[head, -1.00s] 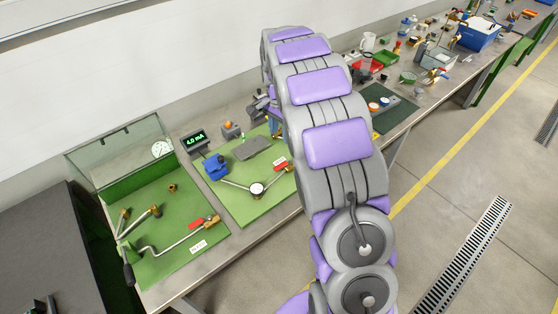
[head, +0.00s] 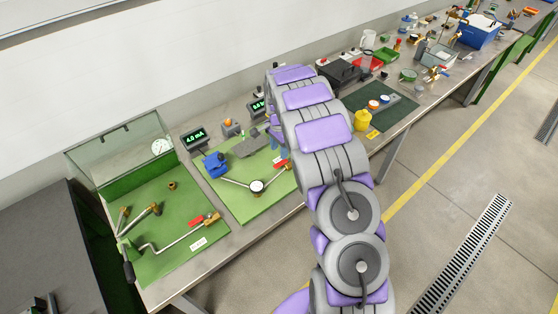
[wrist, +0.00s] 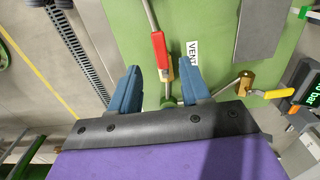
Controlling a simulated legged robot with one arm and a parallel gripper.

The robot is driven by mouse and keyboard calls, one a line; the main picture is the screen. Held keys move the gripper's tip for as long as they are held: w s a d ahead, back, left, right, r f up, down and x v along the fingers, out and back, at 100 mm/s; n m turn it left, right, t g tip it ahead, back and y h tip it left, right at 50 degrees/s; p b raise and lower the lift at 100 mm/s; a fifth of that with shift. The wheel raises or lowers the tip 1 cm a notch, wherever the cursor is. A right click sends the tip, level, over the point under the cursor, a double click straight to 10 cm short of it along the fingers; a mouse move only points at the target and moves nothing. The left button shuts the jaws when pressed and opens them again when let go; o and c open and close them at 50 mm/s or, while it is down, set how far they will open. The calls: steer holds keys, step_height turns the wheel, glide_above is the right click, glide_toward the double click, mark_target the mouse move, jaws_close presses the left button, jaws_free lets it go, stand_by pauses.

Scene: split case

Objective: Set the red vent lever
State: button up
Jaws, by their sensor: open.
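The red vent lever (wrist: 159,52) shows in the wrist view on a metal pipe above a green board, with a white VENT label (wrist: 193,50) beside it. My gripper (wrist: 160,72) is open, its two blue fingers spread on either side of the lever's lower end. Nothing is held, and I cannot tell whether a finger touches the lever. In the head view a red handle (head: 281,163) shows at the right edge of the middle green board, beside my arm; it appears to be the same lever. My arm mostly hides the gripper there.
A brass valve with a yellow handle (wrist: 275,94) lies right of the fingers. A grey plate (wrist: 258,28) is on the board. Another red lever (head: 197,222) is on the left green board (head: 165,265). A blue clamp-like part (head: 215,165) and a display (head: 194,138) stand nearby.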

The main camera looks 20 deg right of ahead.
mark_target(279, 163)
step_height(279, 163, down, 7)
steer(key=shift+r, duration=0.2)
steer(key=shift+c, duration=0.4)
jaws_close()
stand_by(0.3)
